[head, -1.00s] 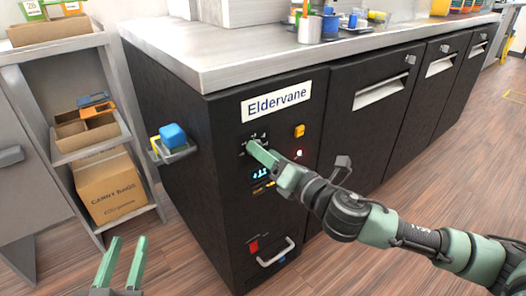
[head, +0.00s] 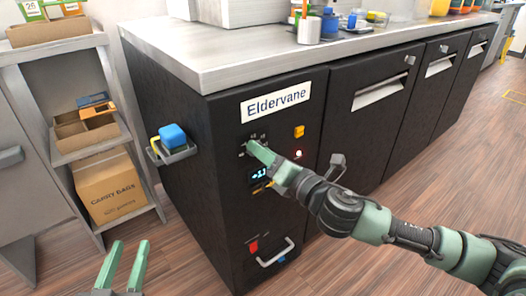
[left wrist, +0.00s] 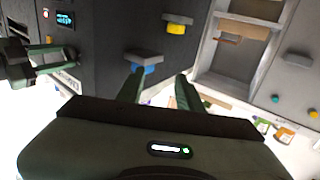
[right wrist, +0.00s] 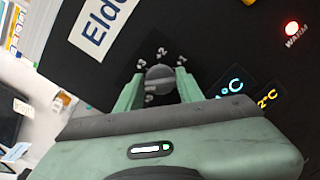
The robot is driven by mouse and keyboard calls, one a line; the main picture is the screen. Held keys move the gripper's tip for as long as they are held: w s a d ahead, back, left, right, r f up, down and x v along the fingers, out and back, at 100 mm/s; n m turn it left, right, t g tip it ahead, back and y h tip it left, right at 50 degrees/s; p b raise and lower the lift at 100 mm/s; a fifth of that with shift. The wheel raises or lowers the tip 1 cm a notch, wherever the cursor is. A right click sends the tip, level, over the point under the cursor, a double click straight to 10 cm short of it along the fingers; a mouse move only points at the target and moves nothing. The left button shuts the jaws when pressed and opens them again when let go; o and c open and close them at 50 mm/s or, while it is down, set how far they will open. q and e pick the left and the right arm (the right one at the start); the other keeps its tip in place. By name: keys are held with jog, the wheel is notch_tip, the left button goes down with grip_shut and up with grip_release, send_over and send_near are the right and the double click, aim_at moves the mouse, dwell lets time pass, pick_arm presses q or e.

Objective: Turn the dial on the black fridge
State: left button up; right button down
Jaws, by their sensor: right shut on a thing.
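The black fridge (head: 210,190) stands under the metal counter with an "Eldervane" label on its front. Its round grey dial (right wrist: 160,79) sits below the label, with number marks around it, in the right wrist view. My right gripper (right wrist: 158,88) is shut on the dial, one finger on each side. In the head view my right gripper (head: 255,150) covers most of the dial. My left gripper (head: 124,262) is open and empty, low at the front left, away from the fridge.
A red lamp marked WARM (right wrist: 292,28) is lit beside blue and yellow temperature displays. A yellow button (head: 299,131) and a lower handle (head: 276,252) are on the front. A small shelf with a blue object (head: 172,135) juts from the fridge's left side.

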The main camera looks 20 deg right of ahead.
pick_arm(q)
jog(key=s+a+f+g+y+p, duration=0.1)
jog(key=s+f+g, duration=0.15)
jog(key=f, duration=0.25)
jog(key=s+a+f+g+y+p, duration=0.1)
jog(key=s+a+f+g+p, duration=0.1)
jog(key=f+g, duration=0.25)
jog(key=s+a+f+g+y+p, duration=0.1)
jog(key=s+a+f+g+p, duration=0.2)
jog(key=s, duration=0.4)
jog(key=s+a+f+g+y+p, duration=0.1)
jog(key=s+f+g, duration=0.25)
jog(key=s, duration=0.25)
jog(key=s+f+g+p, duration=0.2)
jog(key=f+p, duration=0.5)
jog(key=f, duration=1.4)
jog(key=shift+s+f+n, duration=0.25)
jog(key=shift+s+n, duration=0.05)
jog(key=shift+s, duration=0.25)
pick_arm(e)
jog(key=shift+f+m, duration=0.2)
jog(key=shift+m, duration=4.65)
jog(key=shift+f+m, duration=0.2)
jog(key=shift+m, duration=4.65)
pick_arm(q)
jog(key=shift+a, duration=0.1)
pick_arm(e)
jog(key=c, duration=0.9)
grip_release()
